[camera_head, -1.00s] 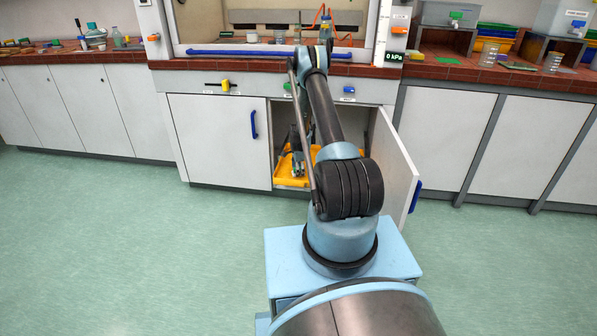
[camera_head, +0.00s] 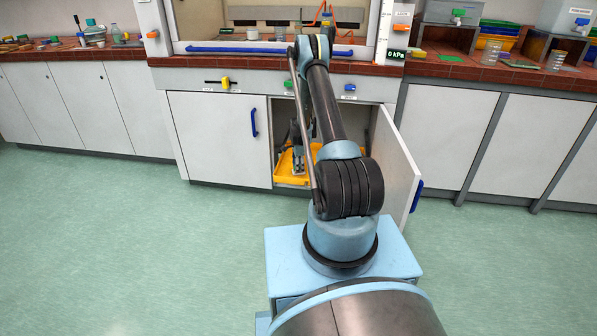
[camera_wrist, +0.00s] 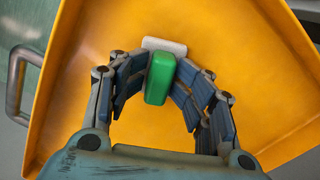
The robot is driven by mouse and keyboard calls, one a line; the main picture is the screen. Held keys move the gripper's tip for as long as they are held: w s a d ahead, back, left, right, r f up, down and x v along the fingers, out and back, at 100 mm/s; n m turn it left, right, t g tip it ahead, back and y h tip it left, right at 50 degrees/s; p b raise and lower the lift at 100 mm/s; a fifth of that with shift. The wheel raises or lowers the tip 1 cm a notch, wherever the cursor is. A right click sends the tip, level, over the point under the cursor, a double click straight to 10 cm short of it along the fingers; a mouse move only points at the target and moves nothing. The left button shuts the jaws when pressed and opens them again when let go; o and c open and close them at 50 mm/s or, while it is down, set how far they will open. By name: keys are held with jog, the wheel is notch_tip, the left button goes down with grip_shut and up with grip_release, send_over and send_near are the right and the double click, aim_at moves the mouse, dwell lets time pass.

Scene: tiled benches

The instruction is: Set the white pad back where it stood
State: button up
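The white pad (camera_wrist: 164,45) shows in the wrist view as a short pale strip, lying at the far end of a green block (camera_wrist: 160,79), which hides part of it. I cannot tell whether the two are joined. Both show over the floor of a yellow tray (camera_wrist: 83,65). In the head view, my arm reaches down into the open cupboard, where the yellow tray (camera_head: 284,167) shows. The pad and block cannot be made out there.
The cupboard's right door (camera_head: 396,165) stands open beside my arm, and the left door (camera_head: 212,140) is shut. A metal handle (camera_wrist: 18,80) shows at the tray's left. The green floor (camera_head: 120,240) is clear.

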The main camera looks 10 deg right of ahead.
jog(key=s+r+n, duration=0.2)
jog(key=s+r, duration=0.2)
jog(key=r, duration=1.1)
jog(key=s+r+n, duration=0.2)
jog(key=s+r, duration=0.2)
jog(key=r, duration=1.1)
jog(key=s+r+n+t, duration=0.1)
jog(key=s+r+n, duration=0.3)
jog(key=s+r, duration=1.05)
jog(key=s+r+n, duration=0.2)
jog(key=s+n, duration=0.3)
jog(key=s, duration=1.4)
jog(key=s+f+n+t, duration=0.1)
jog(key=s+f+n, duration=0.3)
jog(key=s, duration=1.1)
notch_tip(320, 180, down, 3)
jog(key=shift+d+r, duration=0.1)
jog(key=shift+d, duration=0.1)
jog(key=shift+w+f, duration=0.25)
jog(key=shift+w, duration=0.15)
